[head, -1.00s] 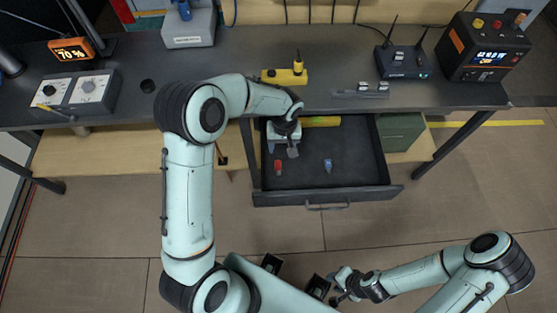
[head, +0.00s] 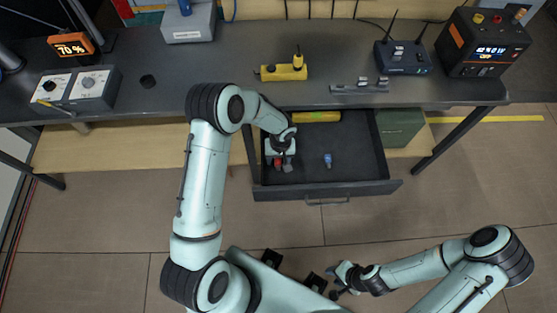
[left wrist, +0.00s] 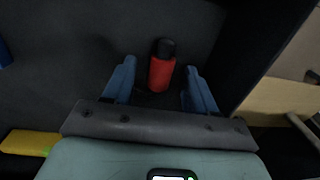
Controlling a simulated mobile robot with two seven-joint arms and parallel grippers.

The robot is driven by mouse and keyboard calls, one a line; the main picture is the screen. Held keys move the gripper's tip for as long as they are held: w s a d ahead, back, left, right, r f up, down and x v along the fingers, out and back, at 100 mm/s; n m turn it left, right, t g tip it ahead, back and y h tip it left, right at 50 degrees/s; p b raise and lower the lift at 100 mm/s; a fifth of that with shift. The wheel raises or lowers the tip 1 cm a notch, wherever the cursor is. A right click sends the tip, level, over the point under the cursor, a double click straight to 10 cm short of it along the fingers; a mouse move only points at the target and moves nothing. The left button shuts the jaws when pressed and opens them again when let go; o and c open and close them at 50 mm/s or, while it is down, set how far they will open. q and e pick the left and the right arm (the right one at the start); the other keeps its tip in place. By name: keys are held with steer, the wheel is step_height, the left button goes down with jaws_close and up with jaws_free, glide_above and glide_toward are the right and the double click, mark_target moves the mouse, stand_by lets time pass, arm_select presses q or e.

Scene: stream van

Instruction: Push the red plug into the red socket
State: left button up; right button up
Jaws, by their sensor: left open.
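The red plug (head: 277,163) lies in the open drawer, near its left side. My left gripper (head: 283,166) is down in the drawer at the plug and partly covers it. In the left wrist view the red plug (left wrist: 162,70), with a dark end, shows between the two open blue fingers (left wrist: 160,84), with a gap on each side. My right gripper (head: 335,283) is away from the drawer, at the bottom of the head view; its jaw state is unclear. I cannot make out a red socket for certain.
A blue plug (head: 327,160) and a yellow cylinder (head: 318,116) also lie in the drawer (head: 345,188). The bench above holds a yellow box (head: 284,72), a grey strip (head: 360,88), a router (head: 403,58) and a black power unit (head: 484,45). The drawer walls are close around the left gripper.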

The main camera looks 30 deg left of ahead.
arm_select(q)
jaws_close()
